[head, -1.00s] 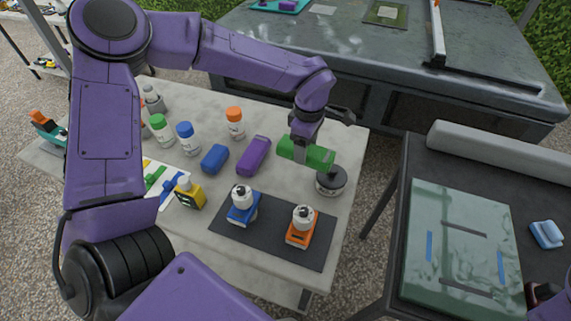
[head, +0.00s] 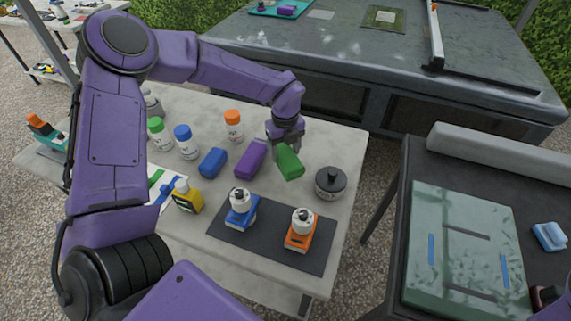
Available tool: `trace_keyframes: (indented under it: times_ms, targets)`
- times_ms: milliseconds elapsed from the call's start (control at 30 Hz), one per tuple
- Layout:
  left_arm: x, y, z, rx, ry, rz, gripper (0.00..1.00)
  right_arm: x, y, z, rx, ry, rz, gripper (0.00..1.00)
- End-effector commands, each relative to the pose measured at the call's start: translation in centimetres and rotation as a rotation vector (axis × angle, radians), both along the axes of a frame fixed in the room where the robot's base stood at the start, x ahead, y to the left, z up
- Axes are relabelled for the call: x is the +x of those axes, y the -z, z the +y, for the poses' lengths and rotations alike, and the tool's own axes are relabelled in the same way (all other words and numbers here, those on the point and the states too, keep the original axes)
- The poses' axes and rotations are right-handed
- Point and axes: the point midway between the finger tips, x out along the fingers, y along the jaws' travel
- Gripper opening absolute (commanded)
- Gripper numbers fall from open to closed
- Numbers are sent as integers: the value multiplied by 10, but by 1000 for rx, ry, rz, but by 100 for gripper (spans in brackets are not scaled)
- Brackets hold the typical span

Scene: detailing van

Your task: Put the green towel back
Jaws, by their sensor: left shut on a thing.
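The green towel (head: 289,164) is a rolled green bundle on the right part of the light table, to the right of the purple rolled towel (head: 251,157). My left gripper (head: 286,147) points down and is shut on the green towel's far end. The towel lies roughly in line with the purple and blue (head: 213,163) rolls. I cannot tell whether it touches the tabletop.
A black round tin (head: 330,184) stands just right of the green towel. Capped bottles, including an orange-capped one (head: 233,127), stand behind the rolls. Blue (head: 241,210) and orange (head: 301,231) polishers sit on a dark mat (head: 269,250). A dark table with a glass panel (head: 465,255) is at right.

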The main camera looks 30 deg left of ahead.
Motion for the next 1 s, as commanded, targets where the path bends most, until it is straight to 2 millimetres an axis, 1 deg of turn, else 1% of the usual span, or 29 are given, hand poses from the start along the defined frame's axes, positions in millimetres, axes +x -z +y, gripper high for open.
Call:
trace_keyframes:
  times_ms: [300, 367, 567, 700, 733, 767, 800, 1000]
  targets:
    - [0, 50, 0, 1, 2, 1, 29, 0, -9, 0, 0, 0, 0, 43]
    - [0, 53, 0, 0, 2, 0, 29, 0, -9, 0, 0, 0, 0, 43]
    - [0, 54, 0, -1, 2, -1, 29, 0, -8, 0, 0, 0, 0, 43]
    - [0, 59, 0, -1, 3, -2, 29, 0, -3, 0, 0, 0, 0, 43]
    - [0, 57, 0, 0, 3, -2, 73, 0, -5, 0, 0, 0, 0, 43]
    - [0, 57, 0, 0, 3, -1, 82, 0, -5, 0, 0, 0, 0, 43]
    - [0, 57, 0, -1, 3, -1, 88, 0, -5, 0, 0, 0, 0, 43]
    - [0, 57, 0, -1, 3, -1, 88, 0, -6, 0, 0, 0, 0, 43]
